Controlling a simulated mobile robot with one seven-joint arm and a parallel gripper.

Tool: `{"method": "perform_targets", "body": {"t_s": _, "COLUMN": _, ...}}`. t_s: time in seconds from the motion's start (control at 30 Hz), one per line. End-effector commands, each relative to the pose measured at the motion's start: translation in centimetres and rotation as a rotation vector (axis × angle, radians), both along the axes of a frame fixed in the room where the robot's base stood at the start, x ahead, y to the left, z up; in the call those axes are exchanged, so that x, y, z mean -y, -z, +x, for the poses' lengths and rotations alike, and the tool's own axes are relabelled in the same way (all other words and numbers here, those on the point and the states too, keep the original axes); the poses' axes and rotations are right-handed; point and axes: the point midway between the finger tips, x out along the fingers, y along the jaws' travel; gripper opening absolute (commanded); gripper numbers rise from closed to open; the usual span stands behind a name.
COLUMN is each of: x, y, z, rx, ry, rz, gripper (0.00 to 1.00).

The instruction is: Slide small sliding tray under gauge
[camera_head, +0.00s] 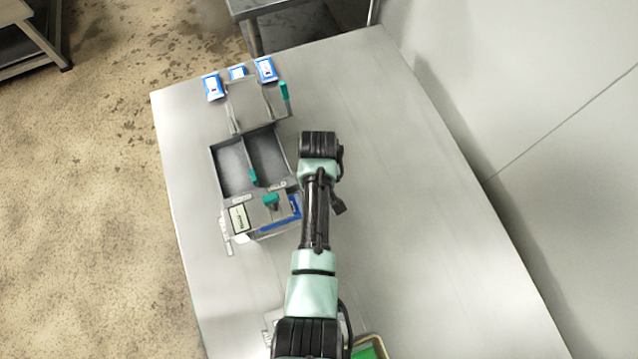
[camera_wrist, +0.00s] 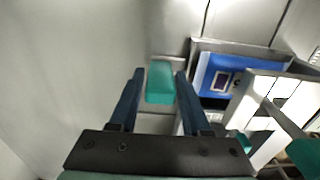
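In the wrist view my gripper (camera_wrist: 160,73) is open, with its two dark fingers on either side of a green handle (camera_wrist: 160,82). A narrow gap seems to show on each side of it. To the right a small grey tray (camera_wrist: 193,52) holds a blue packet (camera_wrist: 228,75); the handle seems to belong to this tray. In the head view the blue packet (camera_head: 294,208) shows at the right side of the grey gauge block (camera_head: 265,215), partly by or under it; I cannot tell how far. My arm hides the fingers and that handle there.
A two-compartment bin (camera_head: 219,172) stands behind the gauge block, and a grey plate (camera_head: 254,105) with a green handle (camera_head: 284,90) behind that. Several blue packets (camera_head: 265,69) lie at the far end. The steel table (camera_head: 400,200) is clear to the right, up to a wall.

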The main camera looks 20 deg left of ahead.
Motion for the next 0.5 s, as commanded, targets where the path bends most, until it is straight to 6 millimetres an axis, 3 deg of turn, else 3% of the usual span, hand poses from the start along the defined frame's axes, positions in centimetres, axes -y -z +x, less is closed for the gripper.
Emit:
{"method": "perform_targets", "body": {"t_s": 0.27, "x": 0.1, "y": -1.4, "z": 0.0, "rx": -0.001, "ry": 0.001, "rz": -0.001, "gripper": 0.47}}
{"method": "perform_targets", "body": {"t_s": 0.5, "x": 0.0, "y": -6.1, "z": 0.1, "rx": 0.004, "ry": 0.000, "rz": 0.000, "gripper": 0.47}}
